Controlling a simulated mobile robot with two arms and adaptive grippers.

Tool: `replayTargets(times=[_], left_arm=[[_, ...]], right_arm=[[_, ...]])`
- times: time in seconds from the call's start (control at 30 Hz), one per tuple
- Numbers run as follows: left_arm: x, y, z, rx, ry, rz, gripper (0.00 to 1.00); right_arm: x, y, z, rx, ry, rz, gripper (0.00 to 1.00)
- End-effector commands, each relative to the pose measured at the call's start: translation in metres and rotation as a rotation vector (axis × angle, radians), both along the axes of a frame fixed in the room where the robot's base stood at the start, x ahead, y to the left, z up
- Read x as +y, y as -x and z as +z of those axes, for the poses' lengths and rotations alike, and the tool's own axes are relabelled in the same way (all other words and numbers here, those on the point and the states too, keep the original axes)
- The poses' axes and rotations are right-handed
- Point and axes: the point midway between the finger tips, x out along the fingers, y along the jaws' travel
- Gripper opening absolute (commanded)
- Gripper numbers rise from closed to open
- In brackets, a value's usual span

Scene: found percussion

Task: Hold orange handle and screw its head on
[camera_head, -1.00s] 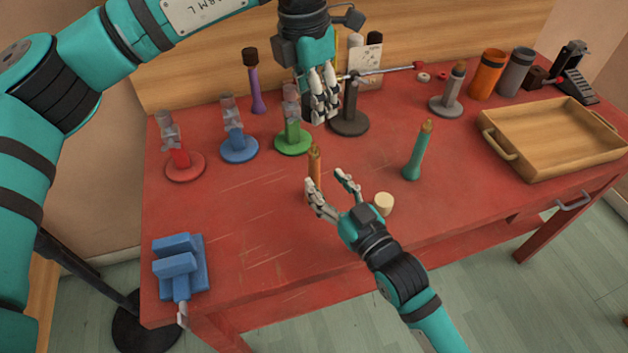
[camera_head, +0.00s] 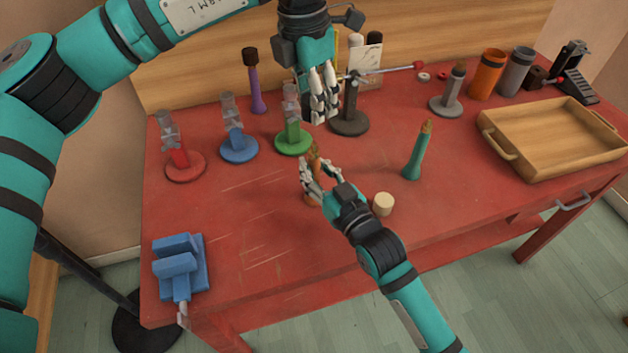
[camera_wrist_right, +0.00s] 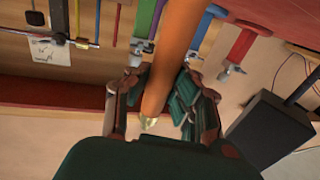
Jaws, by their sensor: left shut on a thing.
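The orange handle (camera_head: 314,159) stands upright on the red table, its metal tip up. In the right wrist view the orange handle (camera_wrist_right: 170,60) runs between my right gripper's fingers. My right gripper (camera_head: 318,178) is open around it, with some gap beside it. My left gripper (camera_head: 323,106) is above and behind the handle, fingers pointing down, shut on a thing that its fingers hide. A cream cylinder (camera_head: 384,204) stands on the table to the right of my right gripper; I cannot tell whether it is a head.
A teal handle (camera_head: 416,152) stands to the right. Red, blue and green stands (camera_head: 294,140) and a purple mallet (camera_head: 256,90) are behind. A wooden tray (camera_head: 500,150) is at the right, a blue block piece (camera_head: 180,270) at front left. The front middle of the table is clear.

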Motion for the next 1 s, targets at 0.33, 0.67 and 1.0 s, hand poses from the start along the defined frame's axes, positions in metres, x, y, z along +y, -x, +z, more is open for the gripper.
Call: replayTargets(times=[0.33,0.67,1.0], left_arm=[[0.000,0.000,0.000,0.000,0.000,0.000,0.12],[0.000,0.000,-0.016,0.003,0.001,0.001,0.12],[-0.001,0.000,-0.050,0.002,0.005,0.001,0.12]], right_arm=[[0.000,0.000,0.000,0.000,0.000,0.000,0.00],[0.000,0.000,0.000,0.000,0.000,0.000,0.00],[0.000,0.000,0.000,0.000,0.000,0.000,0.00]])
